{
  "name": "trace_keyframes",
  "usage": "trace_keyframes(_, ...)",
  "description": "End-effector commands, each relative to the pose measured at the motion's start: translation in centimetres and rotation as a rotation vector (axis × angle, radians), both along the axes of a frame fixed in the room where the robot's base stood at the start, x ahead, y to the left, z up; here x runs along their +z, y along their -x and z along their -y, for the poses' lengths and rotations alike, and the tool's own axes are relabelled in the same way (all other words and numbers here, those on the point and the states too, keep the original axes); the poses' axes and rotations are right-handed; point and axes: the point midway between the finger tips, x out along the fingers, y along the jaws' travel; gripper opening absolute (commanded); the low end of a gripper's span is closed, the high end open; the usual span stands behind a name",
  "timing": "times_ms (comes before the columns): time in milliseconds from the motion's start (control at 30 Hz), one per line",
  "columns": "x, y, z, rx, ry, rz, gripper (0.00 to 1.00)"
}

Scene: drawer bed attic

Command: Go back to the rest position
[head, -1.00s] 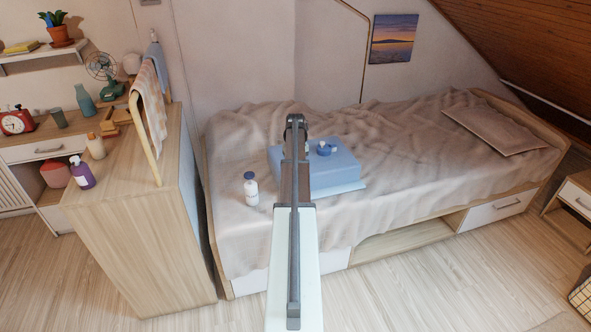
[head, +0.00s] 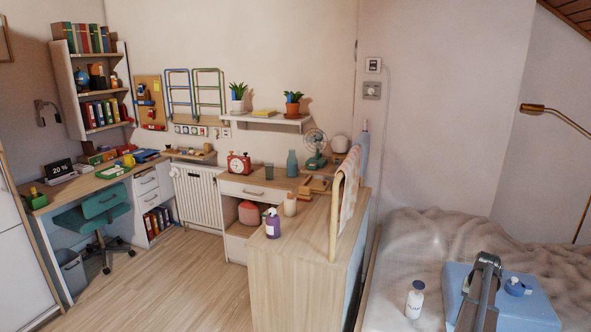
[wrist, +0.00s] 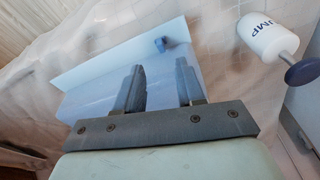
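My gripper (wrist: 160,82) shows in the wrist view with its two dark fingers apart and nothing between them. It is above the blue box (wrist: 88,75) on the bed. In the head view my arm rises at the lower right in front of the same blue box (head: 534,310), and the gripper's fingers cannot be made out there. A small blue round item (head: 515,287) sits on the box.
The rumpled bed (head: 415,240) fills the lower right. A wooden cabinet (head: 295,285) with a towel rail (head: 335,220) stands left of it, bearing a purple pump bottle (head: 272,224). A desk and teal chair (head: 100,208) are farther left. Open floor (head: 180,285) lies between.

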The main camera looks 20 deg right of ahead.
Motion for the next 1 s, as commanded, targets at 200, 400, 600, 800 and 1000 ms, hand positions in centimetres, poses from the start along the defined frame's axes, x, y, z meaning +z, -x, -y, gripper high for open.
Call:
trace_keyframes(200,-5.7,1.2,-7.3,-0.006,-0.037,-0.015,0.38)
trace_keyframes(400,-11.5,0.3,-16.1,0.048,-0.092,-0.05,0.38)
trace_keyframes(600,-16.6,-0.1,-25.5,0.135,-0.154,-0.098,0.38)
trace_keyframes(800,-20.8,0.5,-35.0,0.24,-0.216,-0.162,0.38)
trace_keyframes(1000,-24.1,2.4,-44.0,0.355,-0.278,-0.24,0.38)
